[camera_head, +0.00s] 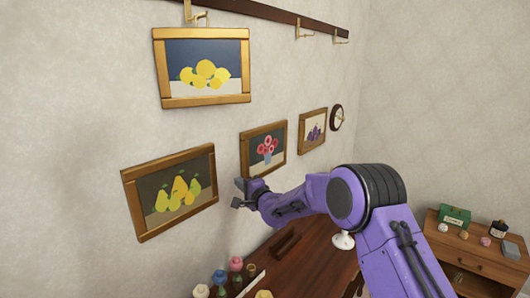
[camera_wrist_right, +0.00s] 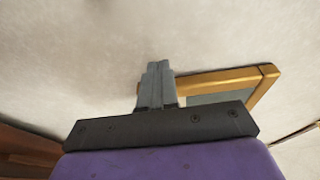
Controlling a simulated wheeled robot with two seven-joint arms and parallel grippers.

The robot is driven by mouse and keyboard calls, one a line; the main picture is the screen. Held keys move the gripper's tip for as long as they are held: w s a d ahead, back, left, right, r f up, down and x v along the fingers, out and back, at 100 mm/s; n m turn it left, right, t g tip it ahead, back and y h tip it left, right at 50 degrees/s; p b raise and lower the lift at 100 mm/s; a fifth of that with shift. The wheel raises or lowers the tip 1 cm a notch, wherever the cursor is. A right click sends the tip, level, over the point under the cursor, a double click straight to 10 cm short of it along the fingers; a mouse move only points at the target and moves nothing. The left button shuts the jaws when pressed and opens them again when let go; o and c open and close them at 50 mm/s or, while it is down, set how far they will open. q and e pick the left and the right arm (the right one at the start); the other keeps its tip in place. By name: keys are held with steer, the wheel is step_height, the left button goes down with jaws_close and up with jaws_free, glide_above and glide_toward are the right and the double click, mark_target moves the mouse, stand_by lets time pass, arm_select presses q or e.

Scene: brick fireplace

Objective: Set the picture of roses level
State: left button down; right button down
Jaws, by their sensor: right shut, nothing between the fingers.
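The picture of roses (camera_head: 264,149), pink-red flowers in a pale vase in a gold-brown wooden frame, hangs on the wall in the middle of the head view. Its top edge slopes up to the right there, much like its neighbours', so I cannot tell its true tilt. My right gripper (camera_head: 240,185) is at its lower left corner, shut and empty. In the right wrist view the shut fingers (camera_wrist_right: 156,85) overlap one end of a gold frame (camera_wrist_right: 266,82), probably the roses'; I cannot tell whether they touch. My left gripper is out of view.
Pictures of lemons (camera_head: 205,99), pears (camera_head: 139,213) and grapes (camera_head: 313,148) hang around it, with a round clock (camera_head: 336,118) at right. A small cabinet (camera_head: 470,250) stands at right.

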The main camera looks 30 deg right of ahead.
steer(key=s+d+p, duration=0.1)
steer(key=s+d, duration=0.1)
steer(key=s, duration=0.5)
steer(key=shift+d+p, duration=0.3)
steer(key=shift+p, duration=0.05)
